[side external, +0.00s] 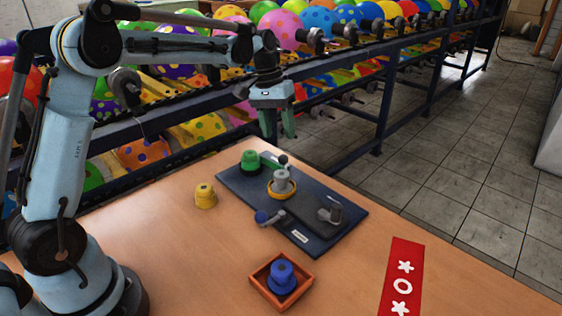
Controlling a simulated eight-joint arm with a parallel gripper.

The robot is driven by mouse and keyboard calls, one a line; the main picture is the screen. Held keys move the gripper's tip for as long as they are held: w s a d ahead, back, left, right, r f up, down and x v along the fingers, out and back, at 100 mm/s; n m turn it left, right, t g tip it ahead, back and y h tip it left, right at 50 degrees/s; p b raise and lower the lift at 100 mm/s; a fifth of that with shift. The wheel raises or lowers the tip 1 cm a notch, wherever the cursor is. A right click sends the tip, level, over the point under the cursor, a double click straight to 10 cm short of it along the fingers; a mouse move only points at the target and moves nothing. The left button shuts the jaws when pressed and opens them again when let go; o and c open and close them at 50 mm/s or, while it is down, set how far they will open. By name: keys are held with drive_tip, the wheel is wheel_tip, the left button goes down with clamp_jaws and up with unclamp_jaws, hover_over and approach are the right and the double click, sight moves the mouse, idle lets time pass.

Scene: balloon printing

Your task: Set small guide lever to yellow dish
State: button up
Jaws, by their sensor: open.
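A dark board (240,190) lies on the table. Near its middle, a grey cylinder (281,182) stands in a shallow yellow dish (282,194). A small lever with a round blue knob (263,217) sits at the board's front left edge, its grey arm pointing up and right, apart from the dish. Which lever the task calls the small guide is not labelled legibly. My gripper (279,127) is open and empty, pointing down well above and behind the board.
A yellow spool-like piece (205,196) stands left of the board. A blue piece (281,277) sits in an orange-brown tray (256,285) in front. A grey bracket (330,214) is on the board's right. A red printed strip (402,258) lies right. Balloon racks stand behind the table.

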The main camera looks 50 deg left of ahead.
drive_tip(key=shift+s+a+r, duration=0.1)
drive_tip(key=shift+a+r, duration=0.15)
drive_tip(key=shift+r, duration=1)
drive_tip(key=shift+s+a+r, duration=0.1)
drive_tip(key=shift+a+r, duration=0.1)
drive_tip(key=shift+r, duration=1.05)
drive_tip(key=s+d+f+m+t+y, duration=0.1)
drive_tip(key=s+d+f+m+t, duration=0.1)
drive_tip(key=s, duration=0.7)
drive_tip(key=s+d+f+m+t+y, duration=0.1)
drive_tip(key=s+d+t, duration=0.3)
drive_tip(key=s, duration=0.5)
drive_tip(key=shift+s+d+f+m, duration=0.4)
drive_tip(key=shift+d+f, duration=0.25)
drive_tip(key=shift+f, duration=0.25)
